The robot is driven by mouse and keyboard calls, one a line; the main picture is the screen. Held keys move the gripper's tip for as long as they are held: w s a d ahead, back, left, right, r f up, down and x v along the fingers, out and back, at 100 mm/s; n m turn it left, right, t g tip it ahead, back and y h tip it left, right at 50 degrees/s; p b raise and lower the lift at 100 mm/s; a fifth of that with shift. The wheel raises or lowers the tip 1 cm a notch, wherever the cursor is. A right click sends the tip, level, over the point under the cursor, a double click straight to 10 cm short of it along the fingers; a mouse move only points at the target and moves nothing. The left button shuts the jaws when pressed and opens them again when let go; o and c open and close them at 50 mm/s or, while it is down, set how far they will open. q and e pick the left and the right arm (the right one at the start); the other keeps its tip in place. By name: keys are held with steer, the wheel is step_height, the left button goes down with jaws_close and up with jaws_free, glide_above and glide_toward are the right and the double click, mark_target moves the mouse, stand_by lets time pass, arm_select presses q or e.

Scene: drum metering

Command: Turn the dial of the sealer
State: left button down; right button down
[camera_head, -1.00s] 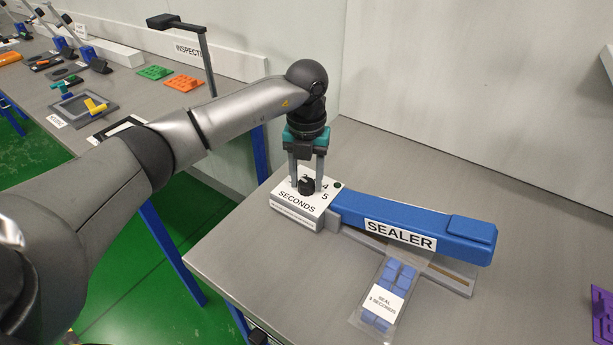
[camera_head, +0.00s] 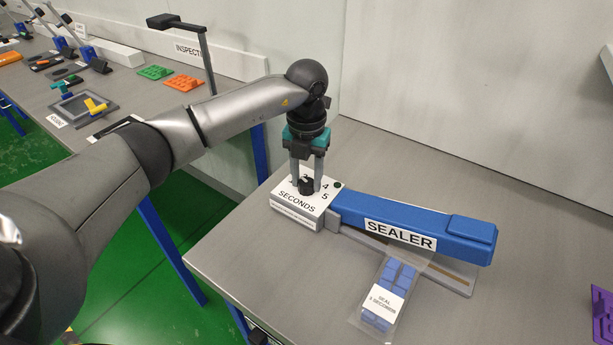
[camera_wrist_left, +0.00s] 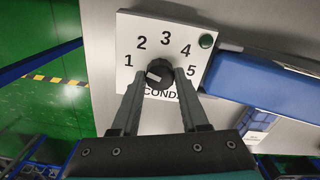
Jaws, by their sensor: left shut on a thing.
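The sealer (camera_head: 420,228) is a long blue arm on a grey base, lying on the bench. At its left end is a white box (camera_head: 297,222) marked SECONDS with numbers 1 to 5. The black dial (camera_wrist_left: 160,73) sits in the middle of the numbers, with a light mark on its left part, toward the 1 side. My left gripper (camera_head: 306,184) points down over the box and is shut on the dial, one finger on each side. The fingers partly hide the lettering in the left wrist view. My right gripper is not in view.
A clear bag of blue blocks (camera_head: 385,296), labelled SEAL with a number of seconds, lies at the sealer's front. A green round spot (camera_wrist_left: 206,40) is at the box corner. A purple part (camera_head: 603,317) lies at the right edge. The bench behind the sealer is clear.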

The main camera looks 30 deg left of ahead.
mark_target(307, 182)
arm_select(q)
steer(key=m, duration=0.7)
steer(key=m+b, duration=0.1)
steer(key=m, duration=0.2)
steer(key=shift+m, duration=2.1)
steer(key=shift+r, duration=0.1)
steer(key=shift+c, duration=2.1)
jaws_free()
step_height(307, 182, up, 15)
steer(key=p, duration=0.1)
